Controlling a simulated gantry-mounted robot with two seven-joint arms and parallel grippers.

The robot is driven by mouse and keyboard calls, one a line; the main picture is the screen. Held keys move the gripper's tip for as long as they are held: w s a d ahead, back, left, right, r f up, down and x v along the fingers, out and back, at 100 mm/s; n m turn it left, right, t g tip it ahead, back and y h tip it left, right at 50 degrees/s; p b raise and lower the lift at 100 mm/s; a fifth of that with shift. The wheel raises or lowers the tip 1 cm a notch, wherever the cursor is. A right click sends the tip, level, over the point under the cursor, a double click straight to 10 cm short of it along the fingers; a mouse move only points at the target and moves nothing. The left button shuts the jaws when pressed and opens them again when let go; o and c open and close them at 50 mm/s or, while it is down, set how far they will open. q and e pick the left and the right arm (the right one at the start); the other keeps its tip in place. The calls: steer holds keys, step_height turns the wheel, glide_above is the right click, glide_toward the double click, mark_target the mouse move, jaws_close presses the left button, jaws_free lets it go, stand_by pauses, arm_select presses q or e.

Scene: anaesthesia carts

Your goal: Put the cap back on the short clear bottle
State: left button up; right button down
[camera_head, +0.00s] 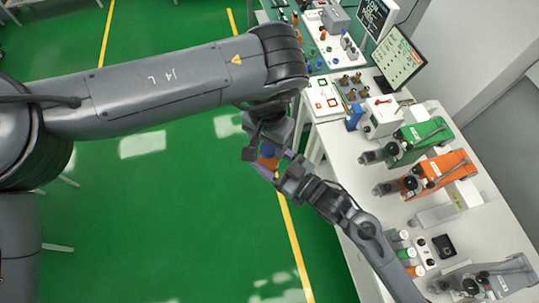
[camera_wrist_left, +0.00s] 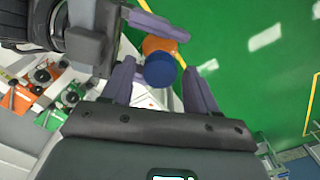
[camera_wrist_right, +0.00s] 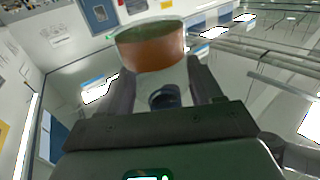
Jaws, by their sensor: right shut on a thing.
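A small bottle with orange and clear parts (camera_wrist_right: 150,45) is held by my right gripper (camera_wrist_right: 163,92), which is shut on it. A dark blue part (camera_wrist_right: 163,97) sits at its end near my right palm. In the left wrist view the orange part (camera_wrist_left: 153,45) shows behind a blue cap-like cylinder (camera_wrist_left: 160,70). I cannot tell whether the blue piece is seated on the bottle or apart from it. My left gripper (camera_wrist_left: 160,85) has its fingers spread, with the blue piece between or just beyond them. In the head view both grippers meet at the blue piece (camera_head: 267,151).
A white bench (camera_head: 480,220) runs along the right with a green device (camera_head: 422,138), an orange device (camera_head: 440,172) and small coloured items. A monitor (camera_head: 397,58) stands at its back. My grippers are close together over the green floor (camera_head: 180,190), left of the bench.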

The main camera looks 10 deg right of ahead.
arm_select(q)
steer(key=c, duration=1)
steer(key=m, duration=1.1)
steer(key=shift+m, duration=0.3)
steer(key=m, duration=1.2)
steer(key=shift+m, duration=0.4)
steer(key=m, duration=1)
steer(key=shift+m, duration=0.3)
steer(key=m, duration=0.6)
steer(key=shift+m, duration=0.4)
steer(key=m, duration=0.6)
steer(key=shift+m, duration=0.3)
steer(key=m, duration=0.5)
steer(key=shift+f, duration=0.1)
steer(key=o, duration=1.1)
steer(key=shift+o, duration=0.2)
